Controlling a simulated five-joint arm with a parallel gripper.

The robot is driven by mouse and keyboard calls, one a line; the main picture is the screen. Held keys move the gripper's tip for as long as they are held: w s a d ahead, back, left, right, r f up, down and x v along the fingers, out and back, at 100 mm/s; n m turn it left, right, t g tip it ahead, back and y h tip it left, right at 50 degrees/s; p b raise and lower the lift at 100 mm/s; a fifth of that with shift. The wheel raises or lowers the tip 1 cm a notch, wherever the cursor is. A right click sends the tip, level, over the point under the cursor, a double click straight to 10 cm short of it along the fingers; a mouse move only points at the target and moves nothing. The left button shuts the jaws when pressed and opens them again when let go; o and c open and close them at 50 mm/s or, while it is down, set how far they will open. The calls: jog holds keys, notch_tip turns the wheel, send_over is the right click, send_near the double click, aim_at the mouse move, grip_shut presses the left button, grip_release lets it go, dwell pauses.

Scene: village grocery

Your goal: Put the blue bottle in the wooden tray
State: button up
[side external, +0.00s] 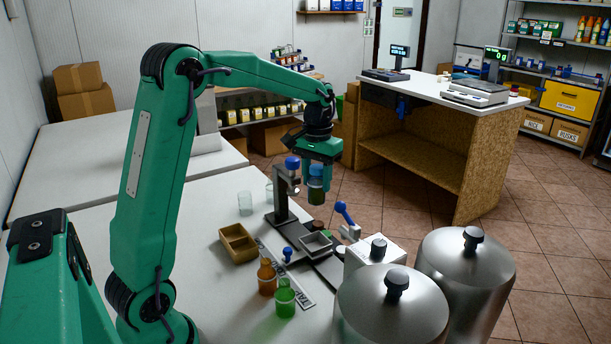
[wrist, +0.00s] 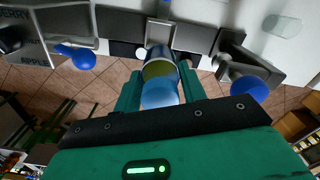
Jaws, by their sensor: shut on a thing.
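My gripper (side external: 316,185) points down and is shut on a bottle with a blue top (side external: 316,171); its lower part looks green in the side view. This is the only bottle with blue on it that I see. In the wrist view the bottle (wrist: 160,94) sits between the two fingers, its blue end nearest the camera. It is held near the table's far edge, beside a grey post; I cannot tell its exact height. The wooden tray (side external: 252,256) lies on the white table, nearer and to the left of my gripper. It has two compartments, which look empty.
A grey device with a blue-knobbed post (side external: 281,195), a blue lever (side external: 346,214) and a metal pan (side external: 316,243) stands right of the tray. An orange bottle (side external: 267,279) and green bottle (side external: 285,299) stand in front. A clear glass (side external: 245,203) stands behind the tray.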

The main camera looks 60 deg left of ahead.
jog(key=s+a+n, duration=1.3)
jog(key=s+a, duration=0.4)
notch_tip(320, 180, down, 8)
jog(key=shift+d+n, duration=0.2)
jog(key=shift+n, duration=0.1)
jog(key=shift+w+f, duration=0.1)
jog(key=shift+f, duration=0.1)
jog(key=shift+f, duration=3.4)
jog(key=shift+f, duration=0.4)
jog(key=o, duration=1.4)
jog(key=shift+o, duration=0.2)
